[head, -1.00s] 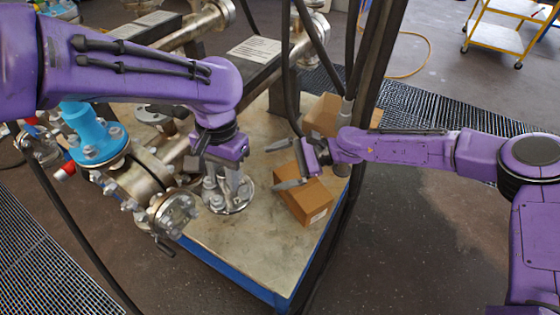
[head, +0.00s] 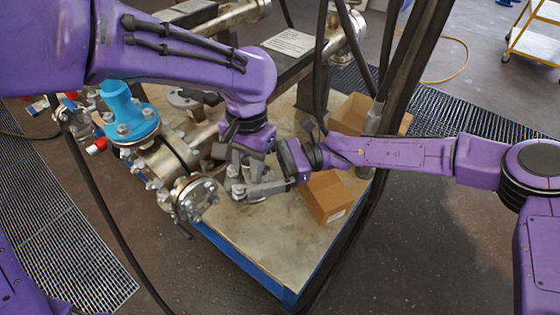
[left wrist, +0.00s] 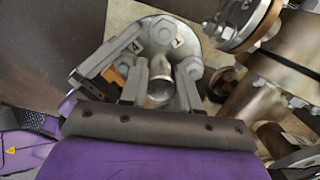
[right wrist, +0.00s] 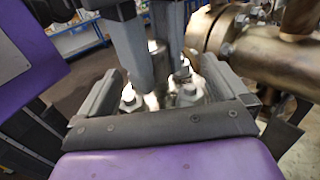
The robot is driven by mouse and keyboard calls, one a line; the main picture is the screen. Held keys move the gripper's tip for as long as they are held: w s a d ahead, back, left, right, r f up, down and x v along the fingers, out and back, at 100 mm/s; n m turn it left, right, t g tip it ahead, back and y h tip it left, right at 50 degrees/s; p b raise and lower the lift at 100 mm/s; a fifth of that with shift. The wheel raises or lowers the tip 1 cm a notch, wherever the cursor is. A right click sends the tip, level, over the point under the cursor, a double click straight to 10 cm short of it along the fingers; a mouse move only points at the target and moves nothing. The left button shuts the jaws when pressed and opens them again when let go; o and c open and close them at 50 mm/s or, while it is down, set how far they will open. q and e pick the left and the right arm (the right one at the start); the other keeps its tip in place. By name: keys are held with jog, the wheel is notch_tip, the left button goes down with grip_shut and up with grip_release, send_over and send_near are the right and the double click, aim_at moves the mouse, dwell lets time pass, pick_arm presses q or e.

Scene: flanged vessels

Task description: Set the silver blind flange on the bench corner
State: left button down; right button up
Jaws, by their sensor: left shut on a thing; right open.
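The silver blind flange (head: 256,196), a round plate with several bolts, is low over the cream bench top (head: 270,245), near its front part. I cannot tell whether it touches the bench. My left gripper (head: 243,172) comes down from above, shut on the flange's central post; the left wrist view shows the flange (left wrist: 185,45) between and beyond its fingers. My right gripper (head: 247,180) reaches in from the right, open, its fingers on either side of the flange's bolts and my left fingers. In the right wrist view, bolts (right wrist: 187,94) show between its fingers. The bench corner (head: 288,292) is bare.
A cardboard box (head: 328,196) stands just right of the flange, with another box (head: 352,112) behind. A pipe with a flanged end (head: 196,198) and a blue valve part (head: 130,112) lie to the left. A dark post with cables (head: 395,80) rises at the right edge.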

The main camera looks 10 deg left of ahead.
pick_arm(q)
jog(key=shift+r, duration=0.1)
pick_arm(e)
jog(key=shift+s+a, duration=0.25)
jog(key=shift+a, duration=0.25)
jog(key=c, duration=1.7)
pick_arm(q)
jog(key=c, duration=0.7)
grip_release()
jog(key=shift+c, duration=0.2)
pick_arm(e)
jog(key=shift+r, duration=0.15)
pick_arm(q)
jog(key=shift+d, duration=0.1)
